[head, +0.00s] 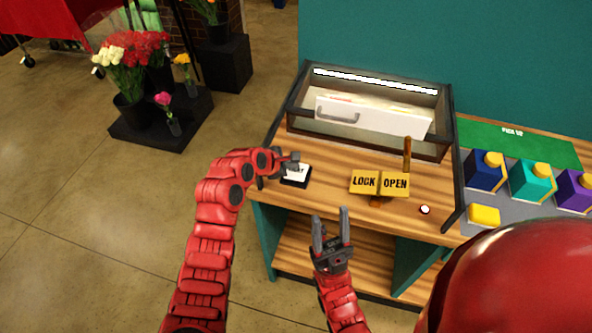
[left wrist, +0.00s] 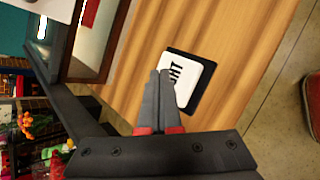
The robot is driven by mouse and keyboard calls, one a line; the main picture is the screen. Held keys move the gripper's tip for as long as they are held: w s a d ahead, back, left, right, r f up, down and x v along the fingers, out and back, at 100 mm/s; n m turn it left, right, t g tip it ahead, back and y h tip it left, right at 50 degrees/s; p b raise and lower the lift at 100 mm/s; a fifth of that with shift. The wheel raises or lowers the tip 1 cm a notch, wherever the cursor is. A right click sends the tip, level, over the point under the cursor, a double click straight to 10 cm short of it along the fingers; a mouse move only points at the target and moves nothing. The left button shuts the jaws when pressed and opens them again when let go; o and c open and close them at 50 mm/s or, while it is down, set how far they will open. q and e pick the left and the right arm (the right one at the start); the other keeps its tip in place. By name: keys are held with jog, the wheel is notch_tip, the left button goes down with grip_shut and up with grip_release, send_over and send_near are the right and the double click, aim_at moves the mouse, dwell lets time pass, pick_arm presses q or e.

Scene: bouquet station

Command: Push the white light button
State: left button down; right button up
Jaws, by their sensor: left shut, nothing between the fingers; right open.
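The white light button (head: 297,173) is a square white cap on a black base, on the left side of the wooden table top. In the left wrist view the button (left wrist: 188,80) shows black lettering, partly covered by my fingers. My left gripper (head: 293,160) is shut and empty, with its tips at the button's edge in the picture. The left wrist view shows the same closed fingers (left wrist: 158,76) overlapping the button; I cannot tell whether they touch it. My right gripper (head: 330,218) is open and empty in front of the table's front edge.
A yellow LOCK/OPEN sign (head: 379,184) with a wooden lever (head: 407,153) stands mid-table. A small white round knob (head: 424,209) is at right. A glass-fronted case (head: 440,140) holds a white drawer (head: 372,116). Coloured blocks (head: 531,182) sit at right.

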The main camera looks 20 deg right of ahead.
aim_at(293, 172)
pick_arm(q)
jog(key=shift+r+p, duration=2.5)
jog(key=shift+r, duration=0.6)
jog(key=shift+f, duration=0.1)
